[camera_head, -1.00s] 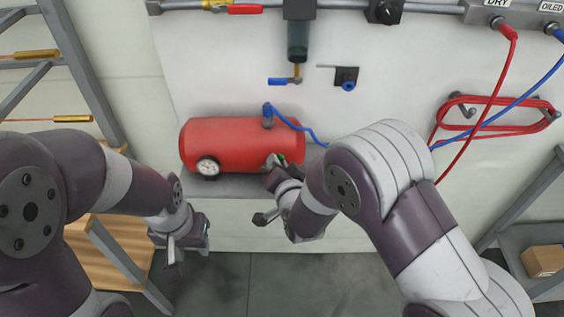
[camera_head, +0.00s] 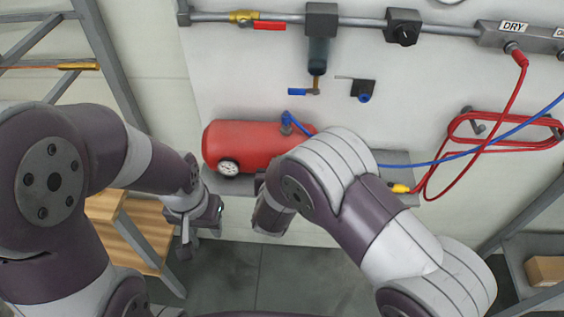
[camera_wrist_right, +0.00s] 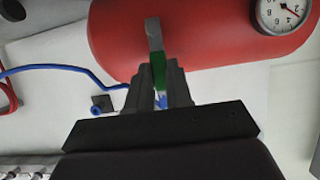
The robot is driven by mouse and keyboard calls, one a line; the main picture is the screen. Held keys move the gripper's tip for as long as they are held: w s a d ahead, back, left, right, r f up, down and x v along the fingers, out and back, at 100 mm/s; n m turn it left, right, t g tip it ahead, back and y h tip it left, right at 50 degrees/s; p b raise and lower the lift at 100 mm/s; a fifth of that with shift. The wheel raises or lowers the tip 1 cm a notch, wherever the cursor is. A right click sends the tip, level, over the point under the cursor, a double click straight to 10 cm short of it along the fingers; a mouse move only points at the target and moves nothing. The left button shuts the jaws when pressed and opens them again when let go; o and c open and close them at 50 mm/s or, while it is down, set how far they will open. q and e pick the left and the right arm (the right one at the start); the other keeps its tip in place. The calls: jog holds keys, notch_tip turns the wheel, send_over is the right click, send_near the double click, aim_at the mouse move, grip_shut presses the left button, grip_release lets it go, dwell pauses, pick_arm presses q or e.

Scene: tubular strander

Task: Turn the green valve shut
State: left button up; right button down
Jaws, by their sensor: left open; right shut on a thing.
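The green valve (camera_wrist_right: 159,72) shows in the right wrist view as a narrow green handle below a grey metal piece, in front of the red tank. My right gripper (camera_wrist_right: 161,80) is shut on the green handle, one finger on each side. In the head view the red tank (camera_head: 245,146) lies on a grey shelf below the wall panel. My right arm covers the tank's right end there and hides the valve and the right fingertips. My left gripper (camera_head: 187,248) is open and empty, below and left of the tank.
A pressure gauge (camera_head: 228,168) sits on the tank's front. A blue hose (camera_head: 440,161) runs from the tank top behind my right arm. A yellow hose end (camera_head: 400,188) lies by the shelf's right end. A red hose coil (camera_head: 463,130) hangs at right.

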dwell(0.3)
jog(key=c, duration=1)
grip_release()
jog(key=shift+a, duration=0.1)
jog(key=b+v, duration=0.1)
jog(key=v, duration=1.1)
jog(key=shift+s+r, duration=0.1)
jog(key=shift+s, duration=0.25)
